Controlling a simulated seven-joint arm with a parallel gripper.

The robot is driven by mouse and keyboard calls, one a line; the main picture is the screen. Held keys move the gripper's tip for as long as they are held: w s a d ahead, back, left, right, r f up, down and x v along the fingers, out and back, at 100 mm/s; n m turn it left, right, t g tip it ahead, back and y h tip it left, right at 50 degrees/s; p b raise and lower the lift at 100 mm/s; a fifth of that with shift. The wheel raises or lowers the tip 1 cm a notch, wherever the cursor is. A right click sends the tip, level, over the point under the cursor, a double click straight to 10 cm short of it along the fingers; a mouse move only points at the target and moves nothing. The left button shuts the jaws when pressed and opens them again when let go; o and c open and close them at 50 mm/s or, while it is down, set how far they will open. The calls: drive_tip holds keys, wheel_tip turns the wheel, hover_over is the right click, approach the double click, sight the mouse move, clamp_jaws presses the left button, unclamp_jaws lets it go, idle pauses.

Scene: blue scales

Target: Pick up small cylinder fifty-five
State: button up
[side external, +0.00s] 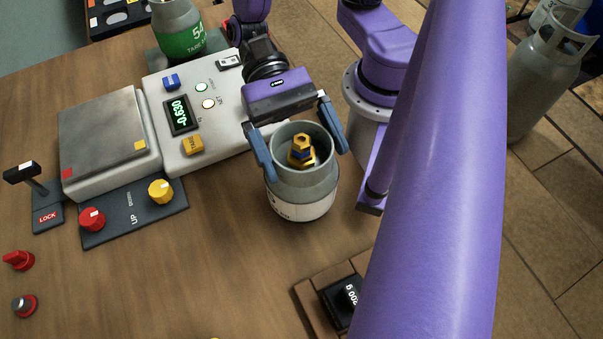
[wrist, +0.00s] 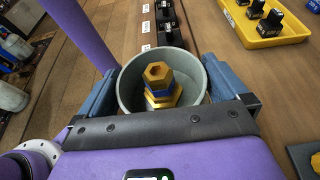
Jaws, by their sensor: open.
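A small grey-green cylinder (side external: 303,186) with a white label band and a brass valve (side external: 302,151) stands upright on the wooden table. Its number cannot be read from here. My gripper (side external: 305,145) is around its collar, one blue finger on each side. The fingers are open, and I cannot tell whether either touches the collar. In the wrist view the collar rim (wrist: 203,78) and the brass valve (wrist: 160,84) sit between the fingers of my gripper (wrist: 172,95). Another cylinder (side external: 180,35) with a green band marked 54 stands at the back.
A scale (side external: 105,135) with a display panel stands left of the cylinder. Red and yellow knobs (side external: 160,191) lie in front of it. A black weight (side external: 345,300) sits in a wooden holder at the front. A yellow tray (wrist: 265,38) holds black weights. A larger cylinder (side external: 545,85) stands at right.

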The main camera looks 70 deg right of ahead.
drive_tip(key=c, duration=1.7)
drive_tip(key=shift+r, duration=0.15)
